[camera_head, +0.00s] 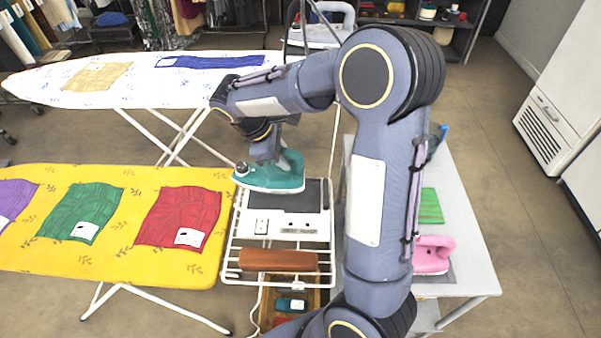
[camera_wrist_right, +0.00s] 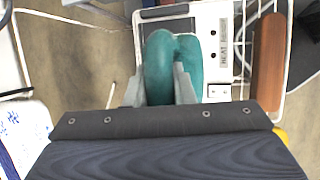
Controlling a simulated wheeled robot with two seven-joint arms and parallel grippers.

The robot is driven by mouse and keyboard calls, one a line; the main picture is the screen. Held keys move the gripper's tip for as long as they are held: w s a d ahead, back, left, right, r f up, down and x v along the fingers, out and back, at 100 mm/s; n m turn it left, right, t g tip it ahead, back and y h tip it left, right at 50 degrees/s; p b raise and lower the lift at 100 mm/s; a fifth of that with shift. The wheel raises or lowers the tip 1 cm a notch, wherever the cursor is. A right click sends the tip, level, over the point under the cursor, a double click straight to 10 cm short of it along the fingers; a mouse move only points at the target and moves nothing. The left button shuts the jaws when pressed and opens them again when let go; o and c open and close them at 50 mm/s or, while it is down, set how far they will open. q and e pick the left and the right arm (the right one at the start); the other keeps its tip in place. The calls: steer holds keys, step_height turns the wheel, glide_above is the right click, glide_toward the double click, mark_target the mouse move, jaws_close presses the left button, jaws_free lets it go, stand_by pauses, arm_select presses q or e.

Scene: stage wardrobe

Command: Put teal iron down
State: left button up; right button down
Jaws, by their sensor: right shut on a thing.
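The teal iron (camera_head: 272,174) hangs in my right gripper (camera_head: 268,158) above the left side of the white wire rack (camera_head: 328,262), close to the end of the yellow ironing board (camera_head: 110,255). In the right wrist view the teal iron (camera_wrist_right: 160,70) shows between the two fingers of my right gripper (camera_wrist_right: 160,88), which are shut on it. The dark rest pad (camera_head: 305,193) on the rack lies just below and right of the iron. Whether the iron touches anything below cannot be told. My left gripper is not in view.
Green (camera_head: 82,212) and red (camera_head: 180,217) cloths lie on the yellow board. A white board (camera_head: 140,75) stands behind. A brown wooden block (camera_head: 278,260) lies on the rack's front. A pink iron (camera_head: 432,254) stands on the side table (camera_head: 455,235) at right.

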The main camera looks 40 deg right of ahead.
steer(key=d+f, duration=0.4)
steer(key=f, duration=0.1)
steer(key=shift+s+d, duration=0.15)
steer(key=shift+s, duration=0.1)
steer(key=x, duration=0.1)
steer(key=p+x, duration=0.1)
steer(key=x, duration=0.1)
steer(key=shift+a+f, duration=0.2)
steer(key=shift+a, duration=0.05)
steer(key=shift+w+f, duration=0.1)
steer(key=shift+f, duration=0.35)
steer(key=shift+f, duration=0.1)
steer(key=c, duration=1.2)
jaws_free()
steer(key=shift+c, duration=0.2)
